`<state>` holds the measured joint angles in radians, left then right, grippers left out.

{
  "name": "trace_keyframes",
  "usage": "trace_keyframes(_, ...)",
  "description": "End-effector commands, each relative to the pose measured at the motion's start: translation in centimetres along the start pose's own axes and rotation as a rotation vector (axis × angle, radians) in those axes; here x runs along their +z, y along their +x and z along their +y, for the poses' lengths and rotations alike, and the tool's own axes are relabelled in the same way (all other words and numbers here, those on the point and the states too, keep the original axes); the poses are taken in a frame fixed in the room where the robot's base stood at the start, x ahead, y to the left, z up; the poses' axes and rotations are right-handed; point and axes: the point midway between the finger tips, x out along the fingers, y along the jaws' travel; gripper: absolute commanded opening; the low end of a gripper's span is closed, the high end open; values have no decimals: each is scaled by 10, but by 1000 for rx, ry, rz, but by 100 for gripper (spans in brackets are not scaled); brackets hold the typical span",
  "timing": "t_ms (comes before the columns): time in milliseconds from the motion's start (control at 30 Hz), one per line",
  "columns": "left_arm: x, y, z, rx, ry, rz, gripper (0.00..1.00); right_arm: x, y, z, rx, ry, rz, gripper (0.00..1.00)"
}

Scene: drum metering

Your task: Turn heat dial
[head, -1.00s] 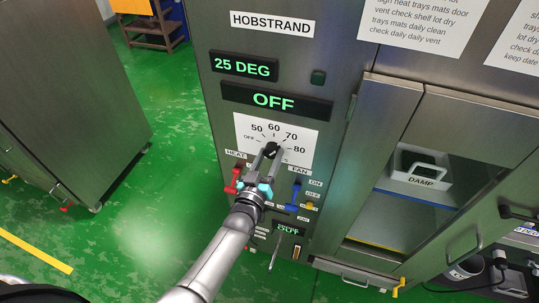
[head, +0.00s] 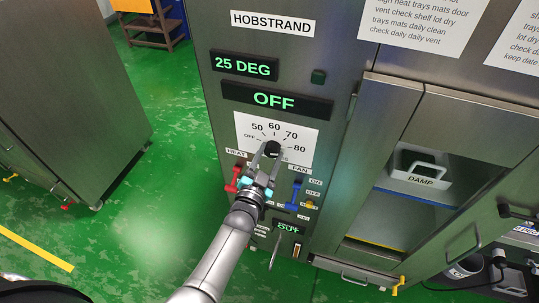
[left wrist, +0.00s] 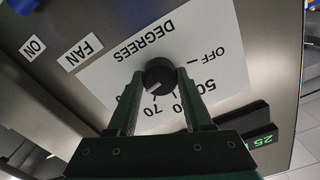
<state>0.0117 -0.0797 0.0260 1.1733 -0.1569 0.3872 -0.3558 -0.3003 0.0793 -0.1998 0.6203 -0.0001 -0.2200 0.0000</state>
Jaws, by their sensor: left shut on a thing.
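The black heat dial (head: 272,149) sits on a white scale plate (head: 306,133) marked OFF, 50, 60, 70 and 80. It also shows in the left wrist view (left wrist: 158,75), with a pale mark on its face; I cannot tell exactly which number the mark points at. My left gripper (head: 269,152) is shut on the dial, one finger on each side of it, and hides the lower part of the plate. The upper display (head: 247,66) reads 25 DEG and the lower display (head: 274,99) reads OFF. My right gripper is not in view.
Below the dial are a red lever (head: 234,179) under HEAT and a blue lever (head: 293,193) under FAN, close to my left gripper. A cabinet with a DAMP tray (head: 424,180) stands at the right. Green floor (head: 150,215) is open at the left.

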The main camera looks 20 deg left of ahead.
Motion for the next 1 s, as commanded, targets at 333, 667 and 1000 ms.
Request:
trace_keyframes(333,0,0,0,0,34,0,0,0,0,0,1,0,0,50)
trace_keyframes(667,0,0,0,0,34,0,61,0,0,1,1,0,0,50)
trace_keyframes(1000,0,0,0,0,31,0,81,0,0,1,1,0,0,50)
